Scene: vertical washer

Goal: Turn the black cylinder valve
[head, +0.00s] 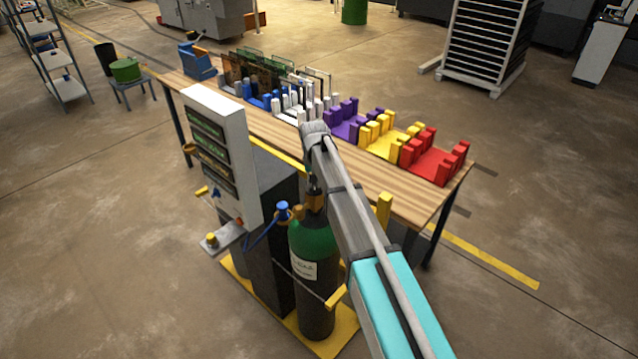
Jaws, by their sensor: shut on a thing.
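The black gas cylinder (314,290) has a green shoulder and a white label, and stands upright at the near end of a yellow-based welding unit. Its valve (313,203) is at the top, a small brass and dark fitting, partly hidden by my arm. My gripper (314,184) points down from the wrist onto the top of the cylinder and is shut on the valve. The fingers are small and dark here, so their exact grip and the valve's turn angle cannot be made out.
A blue-knobbed regulator (283,209) with a blue hose sits just left of the valve. A white control panel (222,150) stands further left. A wooden table (440,200) with coloured racks is close behind.

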